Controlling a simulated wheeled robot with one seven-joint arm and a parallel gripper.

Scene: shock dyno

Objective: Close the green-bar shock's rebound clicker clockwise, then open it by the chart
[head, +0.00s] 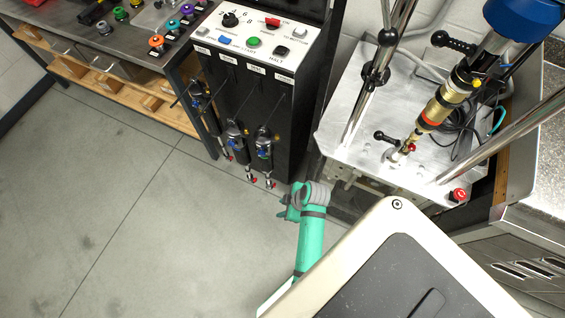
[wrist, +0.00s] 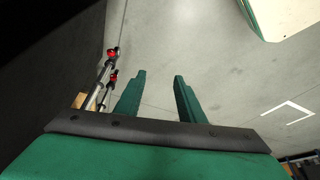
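Several dark shocks hang on the front of a black cabinet in the head view, among them a middle one (head: 236,138) and a right one (head: 264,146). Each has a bright shaft with a small red knob at its lower end, such as the right red knob (head: 272,184). I cannot make out a green bar on any shock, nor a readable chart. My gripper (wrist: 160,75) is open and empty, with its green fingers apart over bare floor. In the wrist view, two shafts with red knobs (wrist: 112,53) stand left of the fingers, apart from them.
A control panel (head: 256,36) with buttons tops the cabinet. At right, a test machine's metal plate (head: 350,128) carries bright posts and a gold shock (head: 440,105) with an orange ring. A workbench (head: 115,40) with coloured parts stands at left. Open floor (head: 130,210) lies in front.

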